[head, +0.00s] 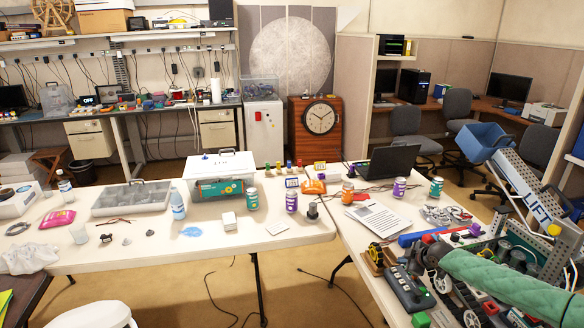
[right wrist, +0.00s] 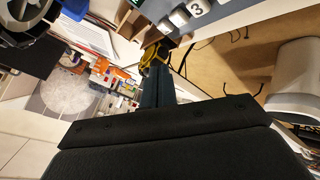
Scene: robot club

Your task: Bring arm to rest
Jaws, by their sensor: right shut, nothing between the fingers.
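My right gripper (head: 424,257) is at the lower right of the head view, above the cluttered table and pointing left. Its dark fingers (right wrist: 158,92) are shut and empty in the right wrist view, with the black palm below them. A yellow and black device (head: 375,254) stands beyond the fingertips; it also shows in the right wrist view (right wrist: 155,53). I cannot tell the exact gap between them. My left gripper is not in view.
A dark box with buttons (head: 405,291) lies near the table's front edge. Robot parts (head: 465,300), a blue bar (head: 415,238) and papers (head: 378,218) crowd the right table.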

